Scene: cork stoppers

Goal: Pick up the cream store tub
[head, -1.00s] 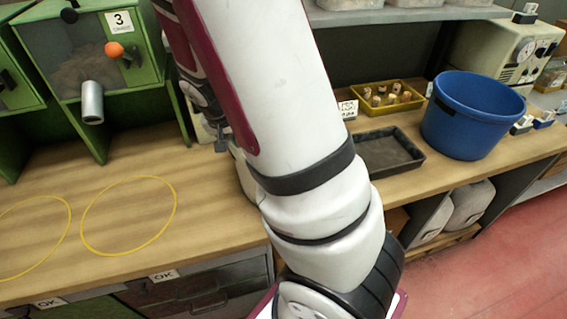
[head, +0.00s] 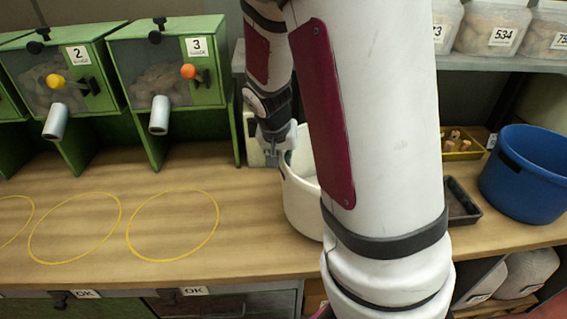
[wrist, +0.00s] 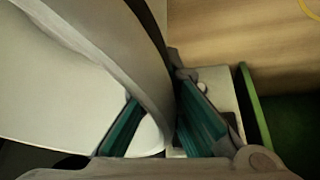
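The cream store tub (head: 301,207) stands on the wooden bench in the head view, partly hidden behind my arm. My gripper (head: 280,152) is at its far left rim, pointing down. In the wrist view the tub (wrist: 60,75) fills the left side, with its pale inside showing. Its curved rim runs down between the two teal fingers of my gripper (wrist: 162,128). One finger is on the inner side of the wall and the other on the outer side. The fingers look apart, with a gap on the inner side; contact on the outer side is unclear.
A blue tub (head: 528,175) stands at the right, near a dark tray (head: 462,205) and a yellow tray (head: 475,153) of corks. Green dispensers (head: 165,75) line the back left. Yellow rings (head: 172,225) mark clear bench at left.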

